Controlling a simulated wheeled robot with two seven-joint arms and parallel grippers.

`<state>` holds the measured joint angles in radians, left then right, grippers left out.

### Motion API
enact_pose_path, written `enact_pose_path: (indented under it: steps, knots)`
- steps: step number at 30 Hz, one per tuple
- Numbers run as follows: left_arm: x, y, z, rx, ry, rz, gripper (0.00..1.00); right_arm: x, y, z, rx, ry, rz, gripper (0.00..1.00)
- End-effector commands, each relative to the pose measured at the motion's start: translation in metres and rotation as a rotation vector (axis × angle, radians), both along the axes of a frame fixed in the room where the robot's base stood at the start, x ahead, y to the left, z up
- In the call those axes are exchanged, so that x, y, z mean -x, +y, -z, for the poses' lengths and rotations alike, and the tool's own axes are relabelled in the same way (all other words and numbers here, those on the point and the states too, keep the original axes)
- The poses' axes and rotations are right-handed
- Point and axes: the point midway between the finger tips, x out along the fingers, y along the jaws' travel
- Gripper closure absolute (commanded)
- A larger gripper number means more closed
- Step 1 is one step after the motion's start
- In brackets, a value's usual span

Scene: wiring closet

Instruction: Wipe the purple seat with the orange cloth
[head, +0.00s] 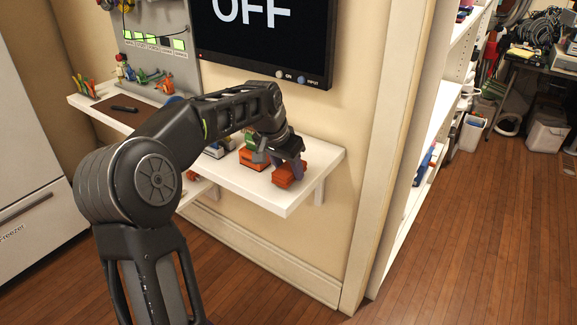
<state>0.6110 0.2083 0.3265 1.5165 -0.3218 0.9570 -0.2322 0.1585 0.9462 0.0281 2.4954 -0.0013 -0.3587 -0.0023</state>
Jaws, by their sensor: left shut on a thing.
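My left arm reaches over the white wall shelf (326,163). My left gripper (288,164) is near the shelf's right front corner, pointing down. It is shut on an orange thing (287,176), which looks like the orange cloth, at or just above the shelf top. Greyish-purple parts (302,165) show beside the orange thing; I cannot tell whether they are the purple seat or the gripper's fingers. No other purple seat can be made out. My right gripper is not in view.
Another orange object (254,158) with something green on it stands left of the gripper. A dark screen (262,45) hangs above the shelf. A brown mat (113,115) and small figures are at the shelf's left end. A white shelving unit (432,110) stands right; the wooden floor is open.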

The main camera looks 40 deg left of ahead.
Motion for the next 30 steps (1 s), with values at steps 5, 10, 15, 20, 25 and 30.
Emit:
enact_pose_path:
  steps: [5, 10, 15, 20, 25, 30]
  knots:
    - [0.000, 0.000, 0.013, 0.001, 0.000, 0.001, 0.88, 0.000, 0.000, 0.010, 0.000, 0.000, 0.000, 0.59]
    - [0.000, 0.000, 0.013, 0.000, -0.001, 0.001, 0.47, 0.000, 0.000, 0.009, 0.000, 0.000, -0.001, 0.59]
    - [0.000, 0.000, 0.013, 0.000, -0.001, 0.001, 0.33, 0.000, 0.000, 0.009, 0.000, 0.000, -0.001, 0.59]
    - [0.000, 0.000, 0.013, 0.000, -0.001, 0.001, 0.30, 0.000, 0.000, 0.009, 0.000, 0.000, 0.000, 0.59]
    - [0.000, 0.000, 0.013, 0.000, 0.000, 0.001, 0.30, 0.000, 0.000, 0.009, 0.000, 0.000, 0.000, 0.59]
    - [0.000, 0.000, 0.013, 0.000, 0.000, 0.001, 0.30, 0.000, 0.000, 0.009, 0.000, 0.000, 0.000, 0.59]
